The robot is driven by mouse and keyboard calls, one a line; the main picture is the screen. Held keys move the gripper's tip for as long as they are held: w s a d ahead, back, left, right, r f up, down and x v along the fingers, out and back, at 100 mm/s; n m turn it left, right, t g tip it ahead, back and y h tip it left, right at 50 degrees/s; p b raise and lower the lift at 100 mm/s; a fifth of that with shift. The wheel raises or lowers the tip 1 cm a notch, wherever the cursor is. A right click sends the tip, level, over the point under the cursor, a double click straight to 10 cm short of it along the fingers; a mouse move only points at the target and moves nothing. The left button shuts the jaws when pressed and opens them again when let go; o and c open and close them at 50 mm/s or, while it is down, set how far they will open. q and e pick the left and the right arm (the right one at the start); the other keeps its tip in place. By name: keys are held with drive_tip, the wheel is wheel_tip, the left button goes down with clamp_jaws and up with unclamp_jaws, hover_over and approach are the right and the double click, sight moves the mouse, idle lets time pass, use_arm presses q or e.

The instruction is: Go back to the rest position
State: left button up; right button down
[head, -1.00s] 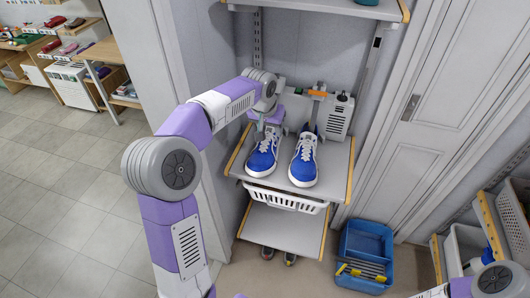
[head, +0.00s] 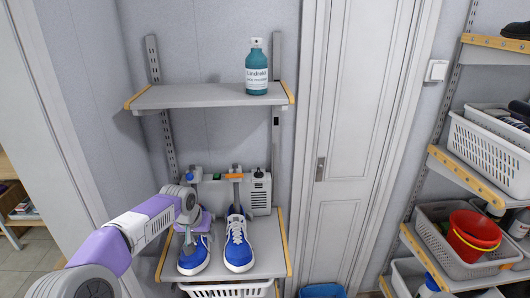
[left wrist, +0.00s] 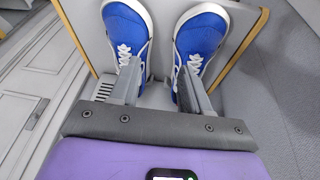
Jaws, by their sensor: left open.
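My left gripper (head: 190,240) reaches in from the left to the left shoe on the middle shelf. In the left wrist view, the open left gripper (left wrist: 158,82) has its two fingers apart, with a blue shoe (left wrist: 124,28) by one finger and another blue shoe (left wrist: 201,38) by the other. In the head view, the left blue shoe (head: 194,260) is partly covered by the gripper. The right blue shoe (head: 238,250) stands beside it with its white laces in view. I cannot tell whether a finger touches a shoe. My right gripper is not in view.
The shelf (head: 265,255) carries the shoes and a grey device (head: 260,192) behind them. A rack at right has a white basket (head: 490,150) and a red bucket (head: 472,238). A blue bin (head: 322,291) stands below.

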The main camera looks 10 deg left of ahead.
use_arm(q)
drive_tip(key=s+d+f+g+h, duration=0.1)
drive_tip(key=s+d+f, duration=0.1)
drive_tip(key=d+f, duration=0.35)
drive_tip(key=s+d+f+h, duration=0.1)
drive_tip(key=s+d+f, duration=0.2)
drive_tip(key=f, duration=0.6)
drive_tip(key=s+d+f+g+h, duration=0.15)
drive_tip(key=d+f, duration=0.25)
drive_tip(key=f, duration=0.4)
drive_tip(key=s+d+f, duration=0.2)
drive_tip(key=s+f, duration=0.2)
drive_tip(key=s, duration=0.3)
drive_tip(key=s+d+f, duration=0.2)
drive_tip(key=s+f, duration=0.2)
drive_tip(key=s, duration=0.3)
drive_tip(key=s+d+f+n+g, duration=0.1)
drive_tip(key=s+d+f, duration=0.1)
drive_tip(key=s+f, duration=0.2)
drive_tip(key=s, duration=0.3)
drive_tip(key=shift+s+d+f, duration=0.15)
drive_tip(key=shift+s+d, duration=0.25)
